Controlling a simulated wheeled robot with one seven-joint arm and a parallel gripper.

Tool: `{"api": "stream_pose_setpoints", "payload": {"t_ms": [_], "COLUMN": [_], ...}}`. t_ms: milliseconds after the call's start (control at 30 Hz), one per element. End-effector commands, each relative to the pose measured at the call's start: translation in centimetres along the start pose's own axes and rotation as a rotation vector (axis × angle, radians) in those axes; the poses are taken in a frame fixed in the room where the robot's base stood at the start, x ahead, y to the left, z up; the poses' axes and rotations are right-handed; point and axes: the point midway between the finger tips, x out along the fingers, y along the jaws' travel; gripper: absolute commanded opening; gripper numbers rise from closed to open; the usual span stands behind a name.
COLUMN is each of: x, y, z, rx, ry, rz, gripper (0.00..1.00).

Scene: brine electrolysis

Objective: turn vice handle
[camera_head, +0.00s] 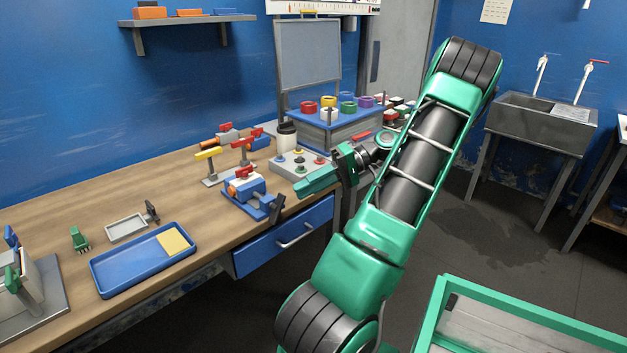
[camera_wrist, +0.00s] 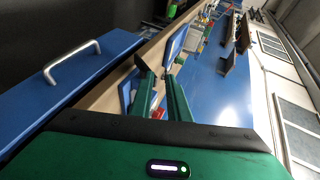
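The blue vice (camera_head: 247,190) stands near the front edge of the wooden bench, with red and orange parts on top. Its dark handle (camera_head: 277,208) sticks out at the front right, over the bench edge. My gripper (camera_head: 300,187) is just right of the vice, at about bench height, its green fingers pointing left. In the head view the fingers look apart from the handle. In the wrist view my gripper (camera_wrist: 160,75) shows two fingers with a gap between them and nothing clearly held. Blue and red parts show around the fingers there; a dark piece near the tips cannot be identified surely.
A blue drawer (camera_head: 285,238) with a metal handle is under the bench. A grey button box (camera_head: 297,163) stands behind my gripper. Stands with coloured handles (camera_head: 210,165) are behind the vice. A blue tray (camera_head: 145,275) lies to the left; bare bench top separates it from the vice.

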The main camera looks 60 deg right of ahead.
Motion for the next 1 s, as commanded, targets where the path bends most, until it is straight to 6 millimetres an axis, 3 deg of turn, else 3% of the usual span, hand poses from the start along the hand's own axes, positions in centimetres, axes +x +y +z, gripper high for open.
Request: {"api": "stream_pose_setpoints", "payload": {"t_ms": [533,1000], "x": [-3.1,-3.5], "y": [-0.9,-1.1], "z": [0.1,0.1], "rx": [-0.001,-0.001], "ry": [0.000,-0.001], "rz": [0.000,0.001], "gripper": [0.16,0.16]}}
